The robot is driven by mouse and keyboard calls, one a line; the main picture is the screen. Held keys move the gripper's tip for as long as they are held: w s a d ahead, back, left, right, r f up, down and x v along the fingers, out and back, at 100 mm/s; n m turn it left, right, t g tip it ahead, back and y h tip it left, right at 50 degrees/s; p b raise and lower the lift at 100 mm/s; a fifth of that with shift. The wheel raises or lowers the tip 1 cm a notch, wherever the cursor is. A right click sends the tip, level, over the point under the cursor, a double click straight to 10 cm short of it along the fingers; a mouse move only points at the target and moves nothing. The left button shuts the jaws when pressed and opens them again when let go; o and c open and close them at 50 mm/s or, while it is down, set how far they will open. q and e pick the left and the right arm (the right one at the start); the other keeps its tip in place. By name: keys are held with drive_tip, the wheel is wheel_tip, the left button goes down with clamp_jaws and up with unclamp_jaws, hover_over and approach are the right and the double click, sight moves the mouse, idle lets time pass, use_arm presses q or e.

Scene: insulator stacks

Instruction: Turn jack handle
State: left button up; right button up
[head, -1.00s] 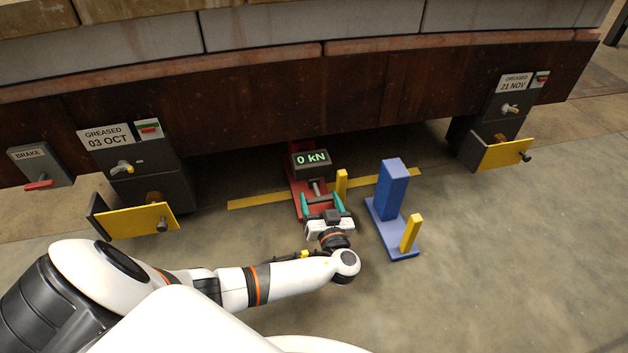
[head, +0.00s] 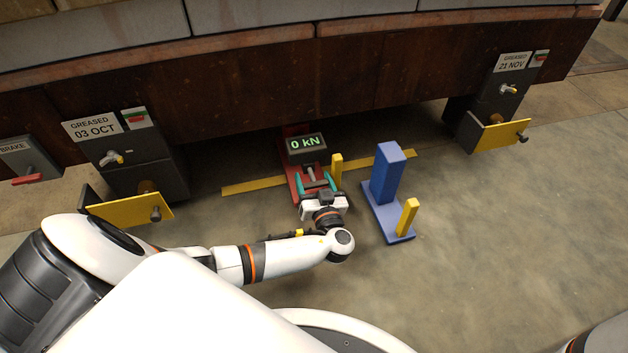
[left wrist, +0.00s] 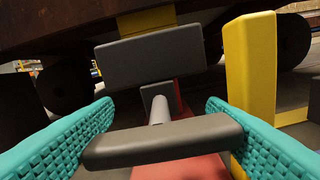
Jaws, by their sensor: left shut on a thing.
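The red jack (head: 291,170) stands on the floor partly under the rusty beam, its display (head: 306,143) reading 0 kN. Its grey T-shaped jack handle (left wrist: 160,142) points toward me, with the crossbar lying slightly tilted across the left wrist view. My left gripper (head: 316,184) is at the front of the jack, shut on the handle, with one teal finger at each end of the crossbar. The back of the grey display box (left wrist: 150,58) shows beyond the handle in the left wrist view. My right gripper is out of view.
A blue stand (head: 386,180) with a yellow post (head: 407,217) is close right of the gripper. A yellow post (head: 336,168) stands right beside the jack. A yellow floor strip (head: 250,187) runs behind. Dark boxes with yellow flaps stand left (head: 130,217) and right (head: 497,136). Floor at right is clear.

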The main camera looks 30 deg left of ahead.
use_arm(q)
drive_tip(key=m+p, duration=0.1)
drive_tip(key=m, duration=0.1)
drive_tip(key=shift+r+m, duration=0.1)
drive_tip(key=shift+m, duration=0.3)
drive_tip(key=m+p, duration=0.2)
drive_tip(key=m, duration=0.2)
drive_tip(key=shift+w+m, duration=0.1)
drive_tip(key=shift+m, duration=0.2)
drive_tip(key=m+p, duration=0.2)
drive_tip(key=m, duration=0.2)
drive_tip(key=m+p, duration=0.1)
drive_tip(key=m, duration=0.3)
drive_tip(key=m+p, duration=0.1)
drive_tip(key=m, duration=0.2)
drive_tip(key=shift+m+p, duration=0.3)
drive_tip(key=shift+m, duration=0.1)
drive_tip(key=m+p, duration=0.1)
drive_tip(key=m, duration=0.2)
drive_tip(key=shift+m, duration=0.3)
drive_tip(key=m+p, duration=0.2)
drive_tip(key=m, duration=0.4)
drive_tip(key=shift+f+m, duration=0.2)
drive_tip(key=shift+m, duration=0.3)
